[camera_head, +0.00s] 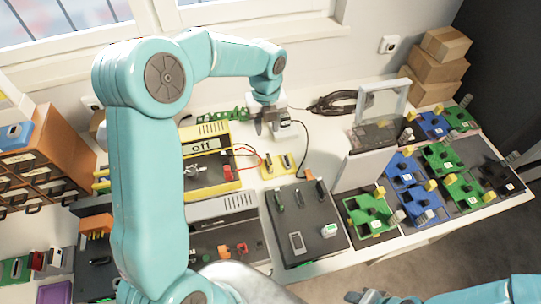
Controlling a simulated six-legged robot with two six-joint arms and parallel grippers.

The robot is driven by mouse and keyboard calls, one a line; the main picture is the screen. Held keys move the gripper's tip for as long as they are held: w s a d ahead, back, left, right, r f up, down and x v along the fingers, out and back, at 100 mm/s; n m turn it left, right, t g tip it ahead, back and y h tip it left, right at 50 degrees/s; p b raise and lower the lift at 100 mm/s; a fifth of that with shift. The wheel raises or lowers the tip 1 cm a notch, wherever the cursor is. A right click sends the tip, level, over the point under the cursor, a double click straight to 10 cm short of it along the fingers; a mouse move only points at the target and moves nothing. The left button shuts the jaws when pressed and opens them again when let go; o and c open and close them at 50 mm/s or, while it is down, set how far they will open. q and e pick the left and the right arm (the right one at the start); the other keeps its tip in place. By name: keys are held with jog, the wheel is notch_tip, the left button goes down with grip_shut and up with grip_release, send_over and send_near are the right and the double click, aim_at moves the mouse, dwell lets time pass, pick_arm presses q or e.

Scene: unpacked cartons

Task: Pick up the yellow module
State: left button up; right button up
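Several things here are yellow, and I cannot tell for certain which is the module. A small flat yellow piece (265,173) with dark and grey parts on it lies on the white table, with a red wire at its left. A larger yellow-edged device (212,129) with an "off" label stands left of it, partly behind my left arm. My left gripper (266,131) points down above the table, behind the small yellow piece and apart from it. Its dark fingertips are small, and their gap is unclear. My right gripper (371,298) shows only in part at the bottom edge.
A dark tray (318,247) with small parts lies at front centre. Green and blue boards (421,204) with small yellow blocks fill the right side. A clear-panelled stand (362,170) rises between. Cartons (436,66) stack at back right; an orange drawer cabinet (45,160) stands left.

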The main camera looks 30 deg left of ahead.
pick_arm(q)
jog(key=p, duration=0.1)
send_over(269, 157)
jog(key=s, duration=0.1)
notch_tip(269, 157, down, 11)
jog(key=shift+r, duration=0.15)
jog(key=f, duration=0.1)
jog(key=f+p, duration=0.1)
jog(key=f, duration=0.3)
jog(key=shift+w+f, duration=0.25)
jog(key=shift+w, duration=0.15)
grip_shut()
